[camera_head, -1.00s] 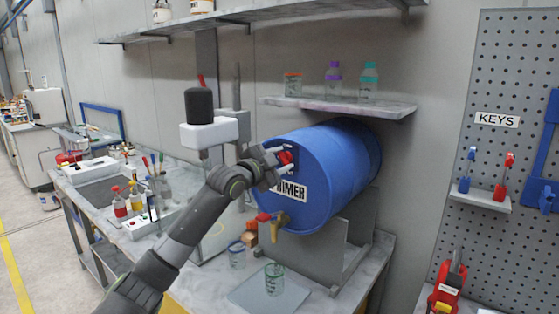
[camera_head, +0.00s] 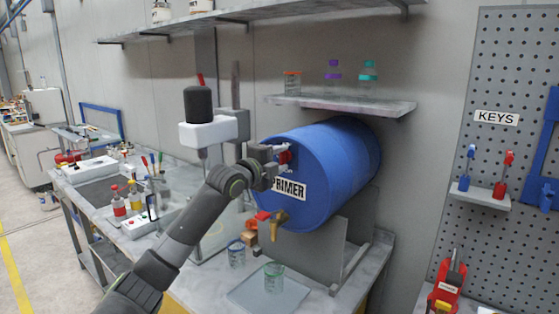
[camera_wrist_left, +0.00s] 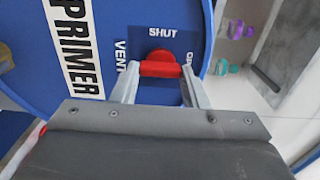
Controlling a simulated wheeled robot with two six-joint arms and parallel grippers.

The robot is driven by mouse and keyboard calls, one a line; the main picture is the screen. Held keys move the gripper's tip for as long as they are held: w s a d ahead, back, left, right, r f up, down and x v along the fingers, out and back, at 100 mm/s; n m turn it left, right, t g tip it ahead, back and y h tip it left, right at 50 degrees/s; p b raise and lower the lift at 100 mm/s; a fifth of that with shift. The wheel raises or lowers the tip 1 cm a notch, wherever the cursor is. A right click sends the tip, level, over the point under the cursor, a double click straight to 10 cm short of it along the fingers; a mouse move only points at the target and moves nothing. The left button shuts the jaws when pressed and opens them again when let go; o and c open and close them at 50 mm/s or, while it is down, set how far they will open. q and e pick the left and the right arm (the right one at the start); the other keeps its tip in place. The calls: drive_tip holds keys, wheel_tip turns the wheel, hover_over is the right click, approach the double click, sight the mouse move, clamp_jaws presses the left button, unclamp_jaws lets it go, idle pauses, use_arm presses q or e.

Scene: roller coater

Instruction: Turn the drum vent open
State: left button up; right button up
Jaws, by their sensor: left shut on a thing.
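The blue primer drum (camera_head: 325,165) lies on its side in a grey cradle, its front face towards me. The red vent handle (camera_head: 286,157) is near the top of that face and partly hidden by my gripper. In the left wrist view the vent handle (camera_wrist_left: 160,68) lies crosswise between the fingers, below its round red hub. Labels VENT and SHUT surround it; another label is partly covered. My left gripper (camera_head: 279,157) is shut on the handle, and its fingers also show in the left wrist view (camera_wrist_left: 158,82). My right gripper is not in view.
A brass tap with a red handle (camera_head: 271,221) is low on the drum face. Glass beakers (camera_head: 273,276) stand on the bench below. A white device with a black top (camera_head: 207,130) stands left of the gripper. A shelf (camera_head: 340,105) with bottles is above the drum.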

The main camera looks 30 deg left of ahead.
use_arm(q)
drive_tip(key=shift+r, duration=0.25)
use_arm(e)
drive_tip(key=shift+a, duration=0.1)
use_arm(q)
drive_tip(key=o, duration=1)
drive_tip(key=shift+w+a+f, duration=0.1)
drive_tip(key=shift+w+f, duration=0.05)
drive_tip(key=shift+f, duration=0.1)
